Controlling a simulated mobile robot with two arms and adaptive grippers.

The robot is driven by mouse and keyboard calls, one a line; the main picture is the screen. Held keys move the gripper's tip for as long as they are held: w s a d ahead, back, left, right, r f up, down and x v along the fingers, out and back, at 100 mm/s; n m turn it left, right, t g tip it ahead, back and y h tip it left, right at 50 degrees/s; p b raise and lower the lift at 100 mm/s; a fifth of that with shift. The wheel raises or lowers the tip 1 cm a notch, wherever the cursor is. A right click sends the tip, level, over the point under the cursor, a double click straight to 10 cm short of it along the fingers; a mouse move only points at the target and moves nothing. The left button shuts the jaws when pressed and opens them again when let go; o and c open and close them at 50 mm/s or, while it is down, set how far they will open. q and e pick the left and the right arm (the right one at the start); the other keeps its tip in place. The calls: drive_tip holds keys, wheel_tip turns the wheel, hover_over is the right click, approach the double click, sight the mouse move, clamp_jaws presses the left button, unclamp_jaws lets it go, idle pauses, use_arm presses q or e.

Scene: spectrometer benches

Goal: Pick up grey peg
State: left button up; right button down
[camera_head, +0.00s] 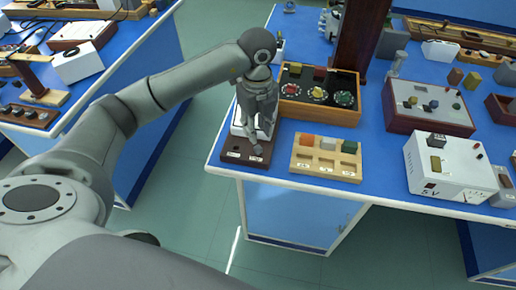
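My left gripper (258,146) points down over a dark brown block with white labels (245,157), left of the rack and apart from the grey peg. Its fingers are small and dark here, so their opening is unclear. My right gripper is not in view.
Behind the rack is a wooden-framed black box with dials (318,96). A white device marked 5 V (448,170) and a grey-topped box (428,107) stand to the right. The blue bench's front edge (300,184) runs just before the rack.

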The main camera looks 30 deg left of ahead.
sight(258, 147)
use_arm(q)
drive_tip(key=shift+s+d+f+p, duration=0.1)
drive_tip(key=shift+f+p, duration=0.25)
drive_tip(key=shift+f, duration=1.35)
drive_tip(key=shift+s+d+f+p, duration=0.1)
drive_tip(key=shift+f+p, duration=0.25)
drive_tip(key=shift+f, duration=1.3)
drive_tip(key=c, duration=0.6)
